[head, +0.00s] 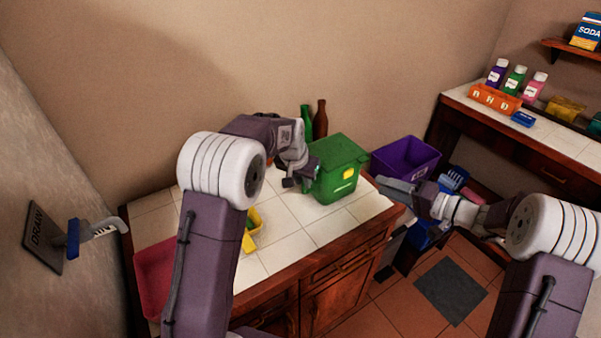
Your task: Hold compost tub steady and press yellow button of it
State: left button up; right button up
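The green compost tub (330,184) stands upright with its lid down on the white tiled counter. Its yellow button (349,174) is on the front face, near the right edge. My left gripper (303,177) is at the left side of the tub, very close to it. I cannot tell if it touches the tub, and its fingers are too small and partly hidden to read. My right gripper (392,187) is to the right of the tub, beyond the counter's right end and apart from the button. The gap between its fingers is not clear.
Green and brown bottles (320,118) stand behind the tub. A purple bin (407,160) is right of the counter, behind my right gripper. A yellow object (251,236) lies on the counter beside my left arm. A red bin (155,280) is at the left end.

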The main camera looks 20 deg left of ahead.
pick_arm(q)
jog(key=shift+x, duration=1.2)
grip_shut()
dwell(0.4)
pick_arm(e)
grip_shut()
dwell(1.6)
